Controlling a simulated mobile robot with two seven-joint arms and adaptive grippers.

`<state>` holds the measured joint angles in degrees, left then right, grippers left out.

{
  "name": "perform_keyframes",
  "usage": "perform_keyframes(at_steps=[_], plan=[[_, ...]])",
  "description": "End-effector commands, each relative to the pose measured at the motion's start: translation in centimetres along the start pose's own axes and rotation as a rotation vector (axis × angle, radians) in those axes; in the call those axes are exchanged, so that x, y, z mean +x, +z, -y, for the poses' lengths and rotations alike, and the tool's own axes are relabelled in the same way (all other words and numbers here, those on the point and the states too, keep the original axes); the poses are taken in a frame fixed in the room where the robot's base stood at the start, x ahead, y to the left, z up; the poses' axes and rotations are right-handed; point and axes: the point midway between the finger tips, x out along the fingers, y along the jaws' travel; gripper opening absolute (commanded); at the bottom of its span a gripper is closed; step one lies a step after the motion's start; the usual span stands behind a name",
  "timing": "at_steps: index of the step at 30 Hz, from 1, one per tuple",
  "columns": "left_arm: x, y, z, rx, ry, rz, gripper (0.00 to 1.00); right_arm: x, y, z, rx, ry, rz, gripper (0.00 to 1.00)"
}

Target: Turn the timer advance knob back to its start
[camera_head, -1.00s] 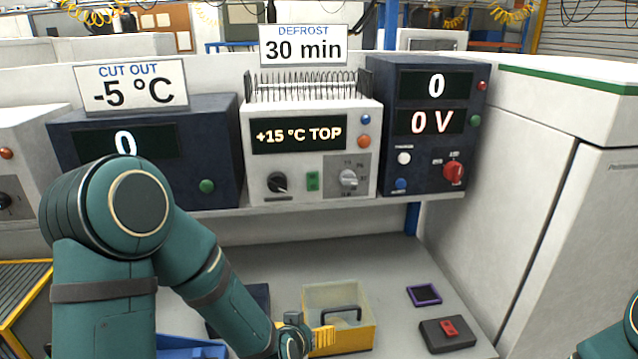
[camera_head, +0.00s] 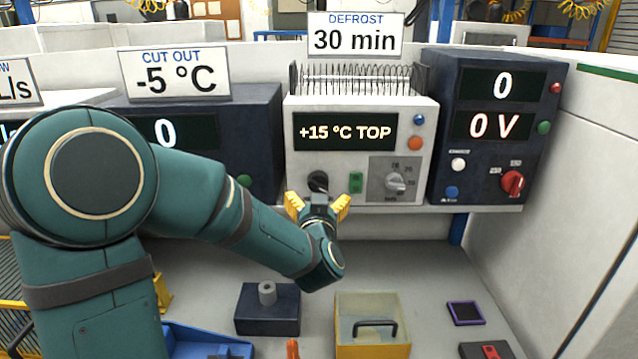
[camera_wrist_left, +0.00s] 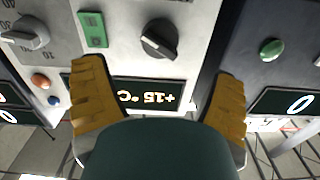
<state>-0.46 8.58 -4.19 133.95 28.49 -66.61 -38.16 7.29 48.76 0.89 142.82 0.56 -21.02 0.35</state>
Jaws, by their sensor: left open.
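The white control unit (camera_head: 350,164) in the middle of the shelf carries a black knob (camera_head: 318,181) at lower left and a grey knob (camera_head: 396,184) on a numbered dial at lower right. I cannot read which is the timer advance knob. My left gripper (camera_head: 318,204) is open, its yellow fingers spread just below and in front of the black knob. In the left wrist view, the black knob (camera_wrist_left: 159,39) shows beyond and between the open fingers (camera_wrist_left: 160,78), apart from them. The grey knob (camera_wrist_left: 27,34) is off to the left there. My right gripper is out of view.
A green switch (camera_head: 355,183) sits between the two knobs. A dark unit with a red knob (camera_head: 512,183) stands close on the right, another dark unit (camera_head: 262,130) on the left. Below are a yellow-rimmed container (camera_head: 373,350), a dark block (camera_head: 267,318) and a blue tray (camera_head: 187,340).

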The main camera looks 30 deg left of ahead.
Motion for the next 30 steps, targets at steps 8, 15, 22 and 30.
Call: perform_keyframes(at_steps=[8, 15, 22, 30], plan=[[5.2, 0.1, 0.0, 0.0, 0.0, 0.002, 0.86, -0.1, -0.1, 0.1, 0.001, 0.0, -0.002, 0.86], [7.4, 0.0, 0.0, -0.002, 0.001, 0.001, 0.86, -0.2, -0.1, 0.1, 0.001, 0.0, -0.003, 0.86], [7.7, 0.1, 0.0, -0.001, 0.001, 0.001, 0.86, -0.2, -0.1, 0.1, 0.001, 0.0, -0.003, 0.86], [7.7, 0.1, 0.0, -0.001, 0.002, 0.001, 0.32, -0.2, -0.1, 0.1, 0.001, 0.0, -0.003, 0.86]])
